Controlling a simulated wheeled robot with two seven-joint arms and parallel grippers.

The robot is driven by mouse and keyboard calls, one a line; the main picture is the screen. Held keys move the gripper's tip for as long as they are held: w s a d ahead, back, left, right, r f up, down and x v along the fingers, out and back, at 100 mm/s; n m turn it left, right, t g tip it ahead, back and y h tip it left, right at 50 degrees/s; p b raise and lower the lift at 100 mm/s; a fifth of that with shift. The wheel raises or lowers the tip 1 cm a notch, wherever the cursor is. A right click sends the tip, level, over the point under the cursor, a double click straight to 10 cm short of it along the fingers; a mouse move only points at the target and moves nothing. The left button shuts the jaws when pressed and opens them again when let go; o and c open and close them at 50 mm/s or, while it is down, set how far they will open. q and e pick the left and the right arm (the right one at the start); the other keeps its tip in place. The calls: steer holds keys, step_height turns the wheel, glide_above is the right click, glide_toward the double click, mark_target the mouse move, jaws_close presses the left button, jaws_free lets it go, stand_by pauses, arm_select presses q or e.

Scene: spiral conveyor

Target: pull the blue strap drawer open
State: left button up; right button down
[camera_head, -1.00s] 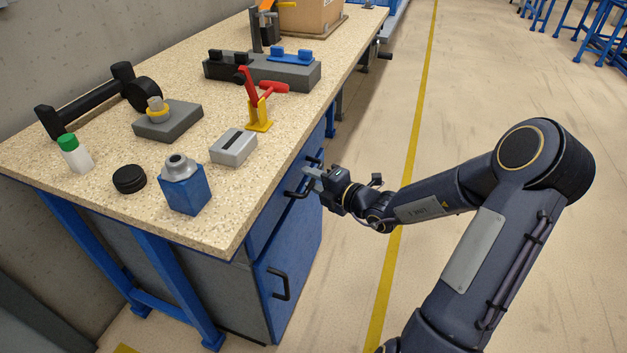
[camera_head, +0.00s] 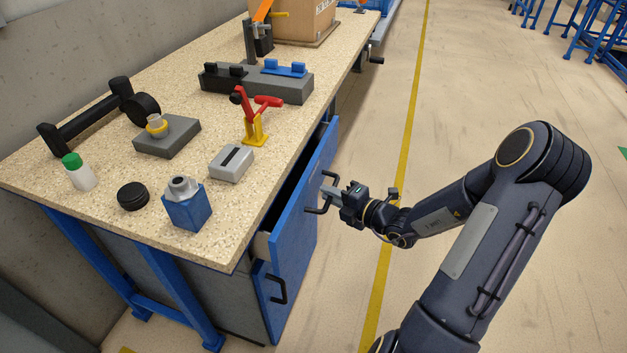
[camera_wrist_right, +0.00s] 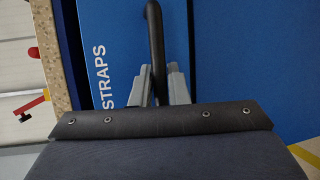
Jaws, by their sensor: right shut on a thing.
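The blue strap drawer (camera_head: 300,190) stands partly pulled out from under the workbench, with a dark gap between its front and the bench edge. Its front also shows in the right wrist view (camera_wrist_right: 112,22), with the white word STRAPS. My right gripper (camera_head: 328,192) is shut on the drawer's black bar handle (camera_head: 318,209). In the right wrist view the handle (camera_wrist_right: 155,45) runs between the two grey fingers (camera_wrist_right: 158,88). The inside of the drawer is mostly hidden. My left gripper is not in view.
A lower blue door (camera_head: 290,312) with a black handle is below the drawer.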

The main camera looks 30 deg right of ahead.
steer(key=s+d+p, duration=1)
steer(key=s+d, duration=0.8)
steer(key=s, duration=0.3)
steer(key=c, duration=1.4)
jaws_free()
steer(key=v, duration=0.7)
steer(key=shift+s, duration=0.35)
